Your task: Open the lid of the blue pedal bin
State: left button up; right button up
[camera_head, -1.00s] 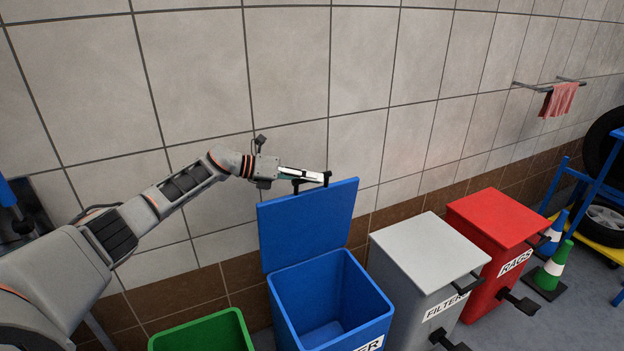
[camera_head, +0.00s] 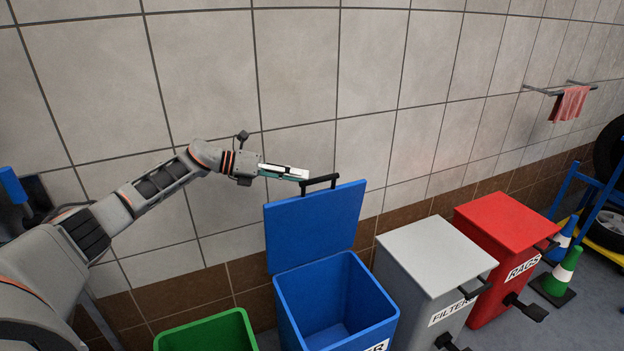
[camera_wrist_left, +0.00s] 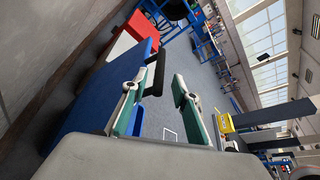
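The blue pedal bin (camera_head: 285,300) stands open, with its inside visible. Its blue lid (camera_head: 315,230) stands upright at the back, near the wall. A black bar handle (camera_head: 320,181) is on the lid's top edge. My left gripper (camera_head: 305,174) is at the left end of this handle. In the left wrist view my left gripper (camera_wrist_left: 160,78) has its two fingers spread with nothing held between them. The handle (camera_wrist_left: 155,74) shows just beyond the fingers there, by the lid (camera_wrist_left: 85,105). Whether a finger touches it I cannot tell. My right gripper is out of view.
A green bin (camera_head: 205,332) stands open left of the blue bin. A grey bin (camera_head: 430,255) and a red bin (camera_head: 500,235), both closed, stand to its right. The tiled wall (camera_head: 295,95) is close behind. Cones (camera_head: 560,270) stand at the far right.

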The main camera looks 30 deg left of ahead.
pick_arm(q)
jog(key=v, duration=0.4)
jog(key=shift+s+a+r, duration=0.1)
jog(key=shift+s+a, duration=0.2)
dwell(0.3)
